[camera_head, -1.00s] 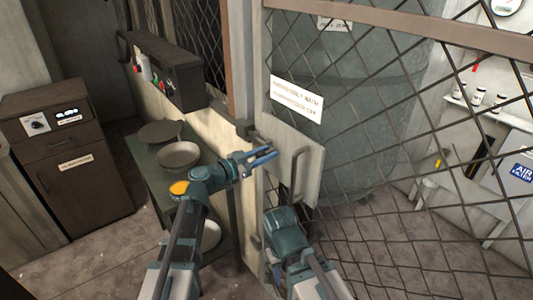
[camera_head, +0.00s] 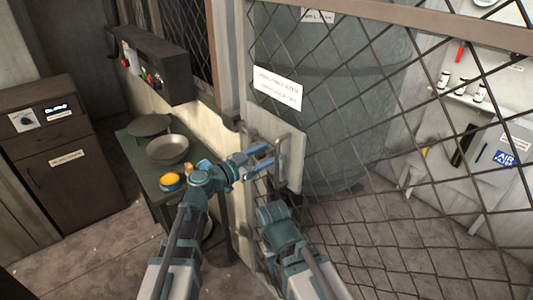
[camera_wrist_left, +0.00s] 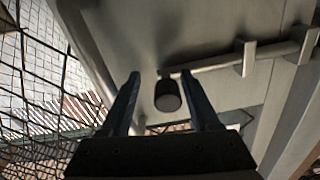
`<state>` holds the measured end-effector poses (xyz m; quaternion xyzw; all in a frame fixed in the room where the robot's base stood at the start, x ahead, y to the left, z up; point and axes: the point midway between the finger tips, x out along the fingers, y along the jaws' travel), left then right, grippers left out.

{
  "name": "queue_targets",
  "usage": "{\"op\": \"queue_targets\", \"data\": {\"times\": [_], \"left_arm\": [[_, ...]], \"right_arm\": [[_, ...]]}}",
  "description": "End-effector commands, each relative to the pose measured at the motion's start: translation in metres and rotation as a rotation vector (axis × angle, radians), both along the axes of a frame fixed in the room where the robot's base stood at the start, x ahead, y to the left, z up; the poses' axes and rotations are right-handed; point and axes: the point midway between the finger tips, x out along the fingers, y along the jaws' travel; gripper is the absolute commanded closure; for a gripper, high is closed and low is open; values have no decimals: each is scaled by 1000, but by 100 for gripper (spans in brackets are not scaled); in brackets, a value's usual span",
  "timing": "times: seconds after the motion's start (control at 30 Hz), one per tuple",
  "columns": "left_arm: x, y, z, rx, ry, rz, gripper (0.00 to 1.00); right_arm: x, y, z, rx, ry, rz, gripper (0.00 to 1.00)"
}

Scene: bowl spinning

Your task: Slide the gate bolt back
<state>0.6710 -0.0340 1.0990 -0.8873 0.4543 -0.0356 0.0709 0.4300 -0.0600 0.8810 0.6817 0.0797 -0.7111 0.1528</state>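The gate bolt (camera_wrist_left: 275,51) shows in the left wrist view as a grey bar running through brackets on a pale plate (camera_wrist_left: 205,25). A dark round knob (camera_wrist_left: 168,96) hangs at its left end. My left gripper (camera_wrist_left: 165,92) is open, its two fingers on either side of the knob; I cannot tell whether they touch it. In the head view my left gripper (camera_head: 262,157) is at the gate's pale plate (camera_head: 294,171), beside a grey loop handle (camera_head: 287,142). My right arm (camera_head: 280,228) is low in front of the gate; its fingers do not show.
The mesh gate (camera_head: 400,200) fills the right side, with a large tank (camera_head: 335,90) and shelves behind it. A green table (camera_head: 136,161) with pans (camera_head: 168,149) stands left of my left arm. A control box (camera_head: 152,65) is on the wall above it.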

Motion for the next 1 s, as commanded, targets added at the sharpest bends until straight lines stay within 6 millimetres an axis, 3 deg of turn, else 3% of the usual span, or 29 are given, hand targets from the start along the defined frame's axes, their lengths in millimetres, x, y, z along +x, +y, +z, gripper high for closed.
{"op": "queue_targets", "data": {"times": [0.37, 0.8, 1.0], "left_arm": [[-7, 11, 0, -1, 0, 4, 38], [-60, 84, 0, -1, 0, 5, 38], [-75, 105, 0, 0, 0, 3, 38]], "right_arm": [[0, 0, 0, 0, 0, 0, 50], [0, 0, 0, 0, 0, 0, 50], [0, 0, 0, 0, 0, 0, 50]]}}
